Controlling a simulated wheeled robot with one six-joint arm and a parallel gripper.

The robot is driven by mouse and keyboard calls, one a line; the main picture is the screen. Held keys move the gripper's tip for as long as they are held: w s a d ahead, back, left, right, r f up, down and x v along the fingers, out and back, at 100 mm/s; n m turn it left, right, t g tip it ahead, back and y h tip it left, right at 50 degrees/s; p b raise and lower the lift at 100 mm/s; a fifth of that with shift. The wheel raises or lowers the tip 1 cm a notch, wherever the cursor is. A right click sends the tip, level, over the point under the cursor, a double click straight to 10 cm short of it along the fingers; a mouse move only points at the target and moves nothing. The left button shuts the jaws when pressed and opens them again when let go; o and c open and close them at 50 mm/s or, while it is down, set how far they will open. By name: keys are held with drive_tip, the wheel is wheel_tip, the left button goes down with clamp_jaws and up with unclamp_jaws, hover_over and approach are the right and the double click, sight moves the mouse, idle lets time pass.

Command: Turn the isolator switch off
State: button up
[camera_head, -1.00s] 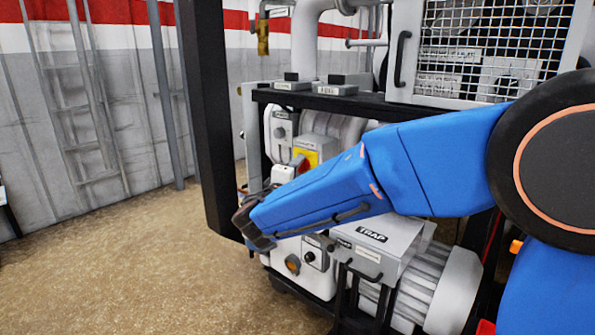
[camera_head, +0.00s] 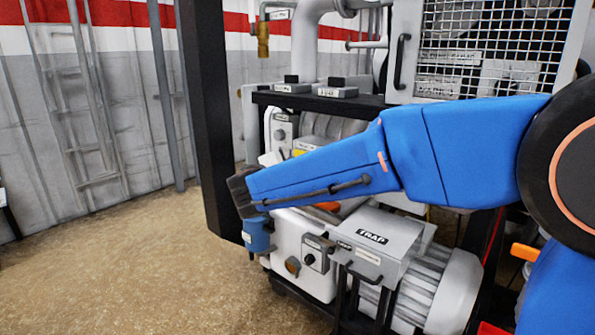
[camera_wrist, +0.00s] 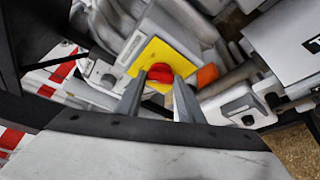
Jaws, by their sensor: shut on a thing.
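The isolator switch is a red knob (camera_wrist: 160,71) on a yellow plate (camera_wrist: 150,50), seen near the middle of the wrist view. My gripper (camera_wrist: 160,82) is at the knob, with one finger on each side, shut on it. The plate looks tilted in this view. In the head view my blue forearm covers the knob and my fingers. Only a sliver of the yellow plate (camera_head: 299,152) shows above the arm.
A grey box marked TRAP (camera_head: 372,237) stands right of and below my wrist. A black frame post (camera_head: 205,120) rises close at the left. A mesh guard (camera_head: 490,60) is at the upper right. Open floor (camera_head: 120,270) lies to the left.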

idle(0.4)
drive_tip(key=o, duration=1.1)
drive_tip(key=shift+c, duration=0.2)
drive_tip(key=shift+s, duration=0.1)
drive_tip(key=v, duration=1.7)
drive_tip(key=shift+a, duration=0.15)
